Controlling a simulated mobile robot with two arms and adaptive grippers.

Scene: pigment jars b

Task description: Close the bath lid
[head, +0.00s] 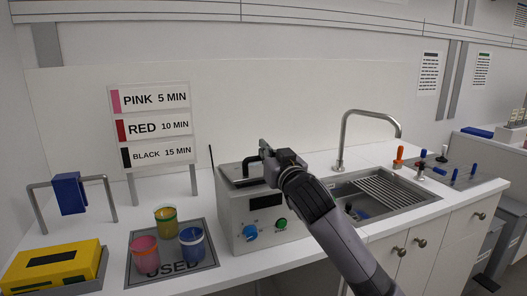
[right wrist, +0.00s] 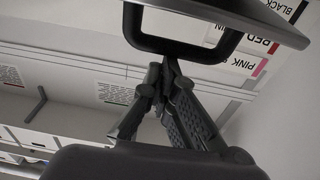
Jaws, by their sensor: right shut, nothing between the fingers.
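The bath is a light grey box (head: 248,224) on the counter, with a dark display, a blue knob (head: 250,233) and a green knob (head: 281,224) on its front. My right gripper (head: 268,158) is over the lid's right part. In the right wrist view its closed, empty fingers (right wrist: 167,70) reach the dark loop handle (right wrist: 180,50) under the lid's edge (right wrist: 255,15); contact cannot be told. My left gripper is out of view.
Pink, yellow and blue cups (head: 192,246) stand on a dark "USED" mat (head: 207,266) left of the bath. A timing sign (head: 152,127) stands behind. A sink (head: 335,188) with a tall tap (head: 343,140) is to the right. A yellow box (head: 52,270) is at far left.

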